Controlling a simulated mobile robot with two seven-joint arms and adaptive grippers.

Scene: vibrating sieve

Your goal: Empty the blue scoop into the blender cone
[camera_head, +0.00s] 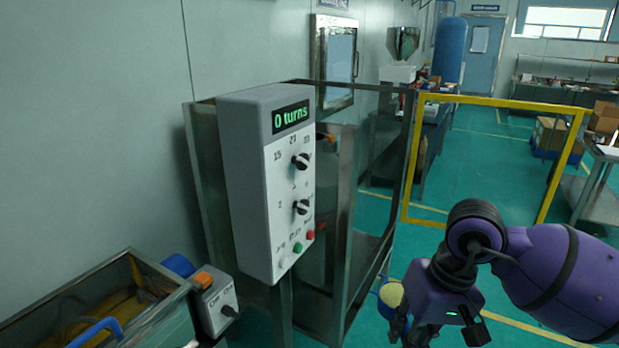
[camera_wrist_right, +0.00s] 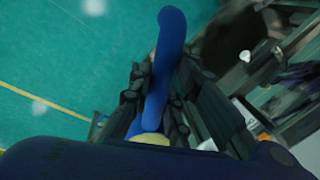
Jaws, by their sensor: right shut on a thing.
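My right gripper (camera_head: 402,325) is at the lower right of the head view, shut on the blue scoop (camera_head: 384,308). Yellow material (camera_head: 391,293) shows in the scoop, which is partly hidden by the gripper. In the right wrist view, the scoop's blue handle (camera_wrist_right: 166,65) runs between the dark fingers (camera_wrist_right: 158,105), with a bit of yellow (camera_wrist_right: 150,138) below. I cannot clearly make out the blender cone. My left gripper is not in view.
A grey control box (camera_head: 266,185) reading "0 turns" fronts the enclosure. A yellow frame (camera_head: 490,101) stands behind my right arm. A metal trough (camera_head: 155,318) with a blue handle (camera_head: 95,332) is at lower left.

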